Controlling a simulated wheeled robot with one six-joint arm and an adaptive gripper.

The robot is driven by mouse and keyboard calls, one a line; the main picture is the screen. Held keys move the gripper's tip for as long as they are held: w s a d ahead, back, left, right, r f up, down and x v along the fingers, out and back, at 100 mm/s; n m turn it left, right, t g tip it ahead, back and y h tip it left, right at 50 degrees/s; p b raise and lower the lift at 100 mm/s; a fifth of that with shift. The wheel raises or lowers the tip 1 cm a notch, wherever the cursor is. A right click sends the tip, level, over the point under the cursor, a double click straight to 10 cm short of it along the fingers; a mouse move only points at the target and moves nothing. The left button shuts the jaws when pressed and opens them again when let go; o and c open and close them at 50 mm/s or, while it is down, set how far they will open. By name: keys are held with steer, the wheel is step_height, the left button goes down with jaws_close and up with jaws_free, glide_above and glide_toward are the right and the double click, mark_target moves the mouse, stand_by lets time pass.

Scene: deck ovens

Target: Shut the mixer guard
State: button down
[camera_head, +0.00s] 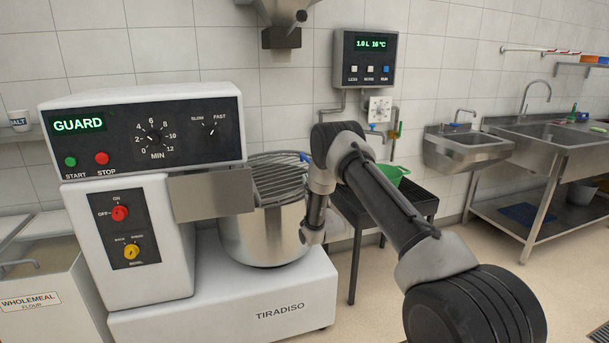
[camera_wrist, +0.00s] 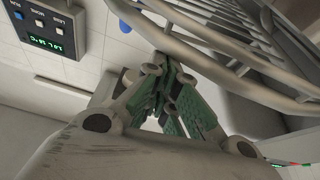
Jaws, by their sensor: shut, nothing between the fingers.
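The mixer guard (camera_head: 280,182) is a grey wire grille over the steel mixer bowl (camera_head: 262,236) in the head view. It looks sloped, and I cannot tell whether it rests fully on the rim. A blue part (camera_head: 305,157) shows at its right edge. The mixer's green display (camera_head: 78,124) reads GUARD. In the wrist view, curved grey guard bars (camera_wrist: 225,50) cross the upper right, close beside my gripper (camera_wrist: 168,85). Its green-padded fingers are shut and empty. Contact with the bars cannot be told. In the head view my arm hides the fingers.
The white mixer body (camera_head: 170,240) stands left of my arm. A dark stand (camera_head: 420,203) with a green container (camera_head: 392,173) is behind my arm. A water panel (camera_head: 366,60) hangs on the tiled wall. Sinks (camera_head: 470,150) stand at the right, with open floor before them.

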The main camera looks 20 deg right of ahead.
steer(key=f+m, duration=0.1)
steer(key=f+m+h, duration=0.1)
steer(key=f, duration=0.1)
steer(key=shift+d+f+m+h, duration=0.25)
steer(key=shift+f+m+h, duration=0.05)
steer(key=shift+f+m, duration=0.1)
steer(key=shift+s+f, duration=0.15)
steer(key=shift+f, duration=0.05)
